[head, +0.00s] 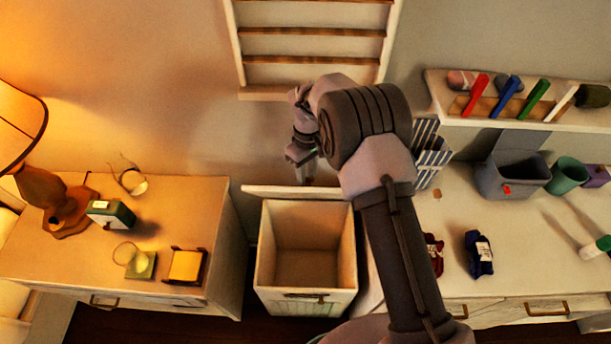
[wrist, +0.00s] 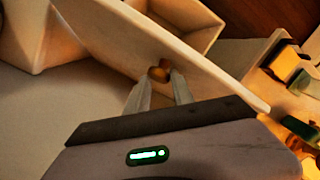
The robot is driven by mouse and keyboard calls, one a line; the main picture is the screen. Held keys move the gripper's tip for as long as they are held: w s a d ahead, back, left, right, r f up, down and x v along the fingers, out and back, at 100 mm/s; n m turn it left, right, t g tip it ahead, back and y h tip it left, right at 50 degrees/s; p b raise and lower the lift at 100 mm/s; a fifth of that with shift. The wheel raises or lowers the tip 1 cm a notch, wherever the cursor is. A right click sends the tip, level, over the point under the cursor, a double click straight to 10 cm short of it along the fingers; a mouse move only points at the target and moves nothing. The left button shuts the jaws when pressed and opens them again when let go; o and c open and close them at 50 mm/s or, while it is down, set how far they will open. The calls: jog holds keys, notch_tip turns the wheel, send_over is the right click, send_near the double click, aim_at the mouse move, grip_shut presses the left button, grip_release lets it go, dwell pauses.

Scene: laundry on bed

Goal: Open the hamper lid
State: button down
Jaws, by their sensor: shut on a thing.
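The white hamper (head: 262,270) stands between the nightstand and the dresser, its mouth uncovered and its inside looking empty. Its lid (head: 270,190) stands raised at the hamper's back edge, seen nearly edge-on. In the wrist view the lid (wrist: 110,40) is a pale panel crossing the picture, with the hamper's open box (wrist: 190,12) beyond it. My gripper (head: 300,172) is at the lid, behind the hamper's mouth. In the wrist view my gripper's fingertips (wrist: 158,82) are closed on a small brass-coloured knob (wrist: 159,73) on the lid.
The nightstand (head: 60,262) at left holds a lamp (head: 18,125), a green box (head: 110,214) and a yellow item (head: 187,266). The dresser (head: 450,275) at right holds a grey bin (head: 515,178), a striped box (head: 430,160) and rolled socks (head: 479,254). A shelf (head: 530,115) hangs above.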

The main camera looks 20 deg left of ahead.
jog(key=shift+w+d+f, duration=0.1)
jog(key=shift+d+f, duration=0.3)
jog(key=shift+f, duration=0.05)
jog(key=c, duration=1.2)
grip_release()
jog(key=shift+w+d, duration=0.1)
jog(key=shift+d, duration=0.05)
jog(key=shift+o, duration=0.7)
jog(key=shift+w+d+f, duration=0.1)
jog(key=shift+w+d, duration=0.05)
jog(key=shift+w, duration=0.05)
jog(key=shift+s+a, duration=0.15)
jog(key=shift+a, duration=0.05)
jog(key=shift+a, duration=0.15)
